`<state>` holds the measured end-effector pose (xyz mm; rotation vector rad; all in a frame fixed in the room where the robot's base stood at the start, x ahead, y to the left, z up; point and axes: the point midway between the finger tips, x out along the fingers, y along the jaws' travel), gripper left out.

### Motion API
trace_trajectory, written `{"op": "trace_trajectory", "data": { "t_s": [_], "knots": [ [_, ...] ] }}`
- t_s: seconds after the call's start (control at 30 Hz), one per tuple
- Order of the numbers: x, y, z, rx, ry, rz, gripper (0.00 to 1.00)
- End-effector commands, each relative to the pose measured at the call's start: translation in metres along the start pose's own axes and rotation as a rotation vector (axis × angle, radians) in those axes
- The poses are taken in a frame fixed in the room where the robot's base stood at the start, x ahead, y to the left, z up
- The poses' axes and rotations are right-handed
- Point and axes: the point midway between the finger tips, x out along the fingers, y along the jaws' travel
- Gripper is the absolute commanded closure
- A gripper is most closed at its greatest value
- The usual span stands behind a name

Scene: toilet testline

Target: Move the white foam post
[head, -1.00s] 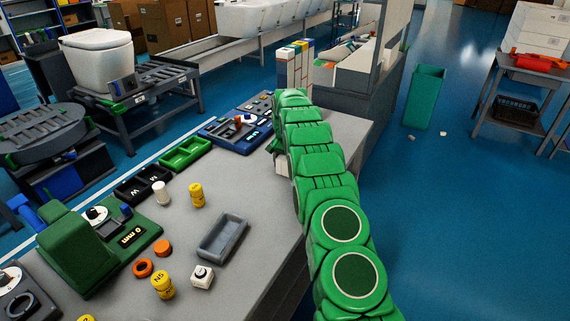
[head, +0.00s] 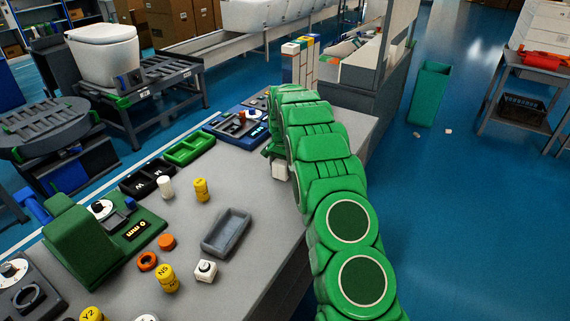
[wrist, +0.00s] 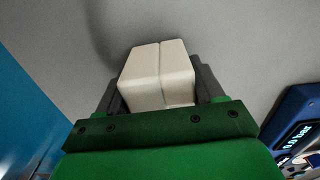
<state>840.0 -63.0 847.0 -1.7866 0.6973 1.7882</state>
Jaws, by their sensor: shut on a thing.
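My gripper (wrist: 158,84) is shut on the white foam post (wrist: 158,72), a pale block with a seam down its middle. In the wrist view the dark fingers press on its left and right sides, with the grey bench top (wrist: 240,45) behind it. In the head view the post (head: 279,171) shows as a small white patch under the green wrist, near the bench's right part. My arm hides most of the gripper there. I cannot tell whether the post touches the bench.
A blue device (head: 238,128) with a lit display lies left of my gripper. Upright boxes (head: 299,62) stand behind my arm.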

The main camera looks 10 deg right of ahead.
Motion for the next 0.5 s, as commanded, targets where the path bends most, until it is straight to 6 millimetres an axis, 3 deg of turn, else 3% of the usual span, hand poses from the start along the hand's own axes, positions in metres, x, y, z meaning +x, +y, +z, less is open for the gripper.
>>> {"op": "trace_trajectory", "data": {
  "t_s": [0.5],
  "knots": [
    [0.0, -0.002, 0.048, -0.001, -0.002, 0.002, 0.61]
  ]
}}
